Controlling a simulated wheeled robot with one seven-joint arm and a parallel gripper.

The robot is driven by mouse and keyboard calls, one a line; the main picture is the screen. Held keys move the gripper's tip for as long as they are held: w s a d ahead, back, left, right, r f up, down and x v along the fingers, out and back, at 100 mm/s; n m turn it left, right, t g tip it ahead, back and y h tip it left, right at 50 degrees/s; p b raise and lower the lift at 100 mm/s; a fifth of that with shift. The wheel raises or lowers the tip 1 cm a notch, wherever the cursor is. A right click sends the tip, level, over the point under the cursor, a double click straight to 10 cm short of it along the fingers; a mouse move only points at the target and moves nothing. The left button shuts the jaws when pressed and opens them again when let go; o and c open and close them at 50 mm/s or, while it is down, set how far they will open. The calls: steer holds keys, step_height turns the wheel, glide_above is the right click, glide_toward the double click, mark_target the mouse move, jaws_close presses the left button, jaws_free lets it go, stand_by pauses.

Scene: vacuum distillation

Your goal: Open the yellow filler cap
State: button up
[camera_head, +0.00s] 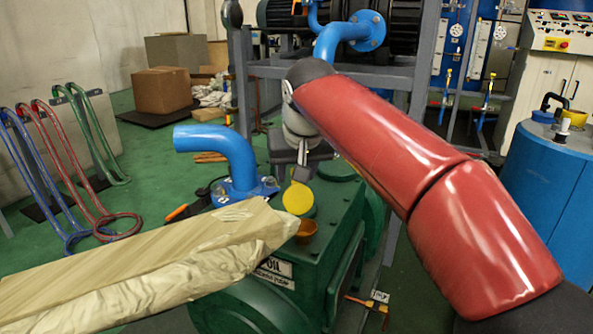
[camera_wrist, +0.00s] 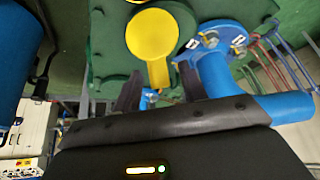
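The yellow filler cap (camera_head: 298,198) is a round disc on top of the green pump housing (camera_head: 330,232). In the wrist view the cap (camera_wrist: 152,32) shows a flat tab (camera_wrist: 159,74) that reaches toward my gripper. My gripper (camera_wrist: 160,90) has its two dark fingers apart, one on each side of the tab's end, with gaps visible. In the head view my gripper (camera_head: 291,172) hangs just behind and above the cap. I cannot tell whether the cap is seated or slightly raised.
A small orange cup-like part (camera_head: 306,230) sits in front of the cap. A blue elbow pipe (camera_head: 228,155) rises to the left. A beige wrapped bundle (camera_head: 150,262) crosses the foreground. A grey frame (camera_head: 425,60) stands behind. A blue drum (camera_head: 545,175) is at right.

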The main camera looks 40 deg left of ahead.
steer(key=v, duration=0.7)
steer(key=shift+d+r, duration=0.15)
steer(key=shift+r, duration=0.15)
steer(key=shift+s+d, duration=0.1)
stand_by(0.3)
